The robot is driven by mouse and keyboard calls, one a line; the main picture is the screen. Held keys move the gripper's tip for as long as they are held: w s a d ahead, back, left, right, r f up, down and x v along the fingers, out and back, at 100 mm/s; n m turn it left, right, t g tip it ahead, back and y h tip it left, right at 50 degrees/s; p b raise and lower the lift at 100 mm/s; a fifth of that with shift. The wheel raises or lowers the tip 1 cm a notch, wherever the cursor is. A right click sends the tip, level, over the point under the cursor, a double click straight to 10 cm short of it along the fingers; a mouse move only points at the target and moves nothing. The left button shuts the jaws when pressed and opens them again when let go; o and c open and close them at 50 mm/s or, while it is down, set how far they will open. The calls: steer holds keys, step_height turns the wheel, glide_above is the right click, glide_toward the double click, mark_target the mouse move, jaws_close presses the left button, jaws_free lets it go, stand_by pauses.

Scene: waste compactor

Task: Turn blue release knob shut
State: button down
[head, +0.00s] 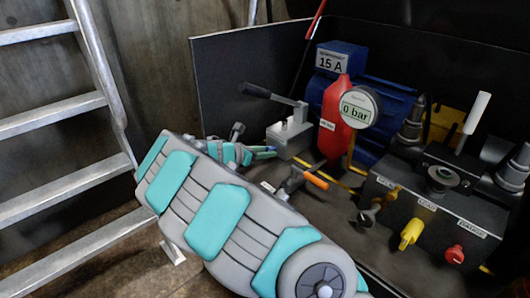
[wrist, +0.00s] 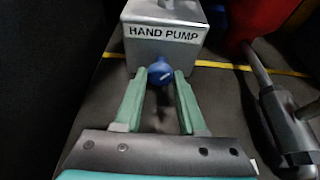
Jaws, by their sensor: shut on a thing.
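The blue release knob (wrist: 159,71) is on the front of the grey hand pump block (wrist: 165,38), below its "HAND PUMP" label. My gripper (wrist: 160,77) has its two green fingers on either side of the knob and is shut on it. In the head view, my gripper (head: 264,151) reaches the front of the hand pump (head: 290,134) from the left. The knob is hidden or too small to make out there.
A black pump lever (head: 268,94) rises from the block. A red cylinder (head: 334,120) with a gauge reading 0 bar (head: 359,107) stands behind right. An orange-handled valve (head: 315,180) is close right of my arm. A control box (head: 425,205) stands farther right, a ladder (head: 60,120) at left.

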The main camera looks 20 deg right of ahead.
steer(key=shift+r+p, duration=0.15)
steer(key=shift+p, duration=0.8)
steer(key=n+p, duration=0.1)
steer(key=p, duration=0.2)
steer(key=shift+r+g, duration=0.2)
steer(key=shift+g, duration=0.1)
steer(key=p, duration=0.3)
steer(key=shift+n+h, duration=0.3)
steer(key=shift+n, duration=0.1)
steer(key=p, duration=0.1)
steer(key=n+g+p, duration=0.1)
steer(key=p, duration=0.1)
steer(key=shift+w+a+f, duration=0.1)
steer(key=shift+w+f, duration=0.05)
steer(key=shift+f, duration=0.1)
steer(key=shift+f+n+g+h+p, duration=0.25)
steer(key=shift+n+g+h+p, duration=0.4)
steer(key=shift+n, duration=0.55)
steer(key=c, duration=0.5)
jaws_free()
steer(key=shift+a, duration=0.1)
